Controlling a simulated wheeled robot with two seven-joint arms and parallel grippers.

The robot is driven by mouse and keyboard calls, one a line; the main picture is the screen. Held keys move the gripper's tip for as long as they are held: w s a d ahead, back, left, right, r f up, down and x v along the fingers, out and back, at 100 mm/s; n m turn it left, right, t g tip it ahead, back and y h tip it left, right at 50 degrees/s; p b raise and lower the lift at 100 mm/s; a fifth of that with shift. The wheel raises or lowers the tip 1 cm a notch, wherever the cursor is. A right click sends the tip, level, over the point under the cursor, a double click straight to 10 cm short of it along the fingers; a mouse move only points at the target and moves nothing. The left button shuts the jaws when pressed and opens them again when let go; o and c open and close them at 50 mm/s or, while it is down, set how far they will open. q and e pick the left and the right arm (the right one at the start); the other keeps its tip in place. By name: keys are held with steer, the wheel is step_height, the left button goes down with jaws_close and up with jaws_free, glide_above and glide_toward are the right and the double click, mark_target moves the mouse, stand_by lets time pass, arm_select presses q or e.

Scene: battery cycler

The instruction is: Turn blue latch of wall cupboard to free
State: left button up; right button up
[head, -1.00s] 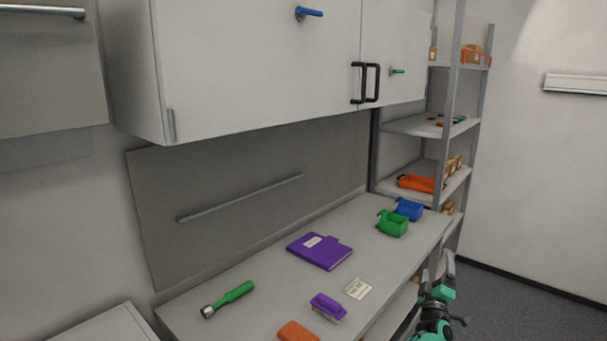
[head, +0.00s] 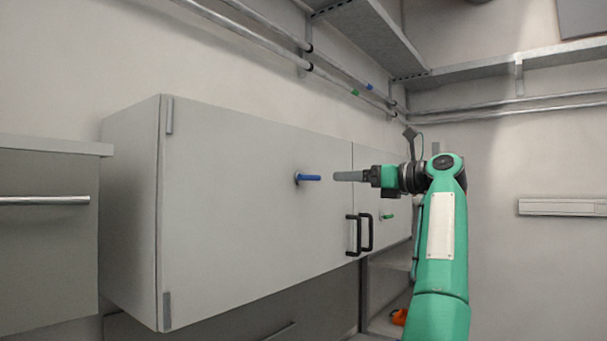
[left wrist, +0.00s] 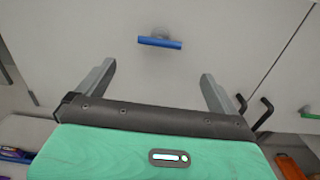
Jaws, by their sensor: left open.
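The blue latch (head: 308,178) is a short lever on the wall cupboard's (head: 250,215) large left door. My right gripper is not in view.
Two black door handles (head: 359,234) stick out below and right of the latch. A green latch (head: 387,216) sits on the right door. Pipes (head: 290,55) and a shelf (head: 370,35) run above the cupboard. A grey drawer unit (head: 48,225) stands at left.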

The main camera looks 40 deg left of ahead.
mark_target(312, 177)
arm_select(q)
steer(key=a+p, duration=0.2)
steer(key=a, duration=0.2)
steer(key=s+a+p, duration=0.1)
steer(key=a, duration=0.3)
steer(key=a+p, duration=0.2)
steer(key=a, duration=0.2)
steer(key=shift+s+r+p, duration=0.2)
steer(key=shift+r+p, duration=0.1)
steer(key=shift+r, duration=0.05)
steer(key=shift+s+a+f+p, duration=0.15)
steer(key=shift+a+p, duration=0.15)
steer(key=shift+a, duration=0.55)
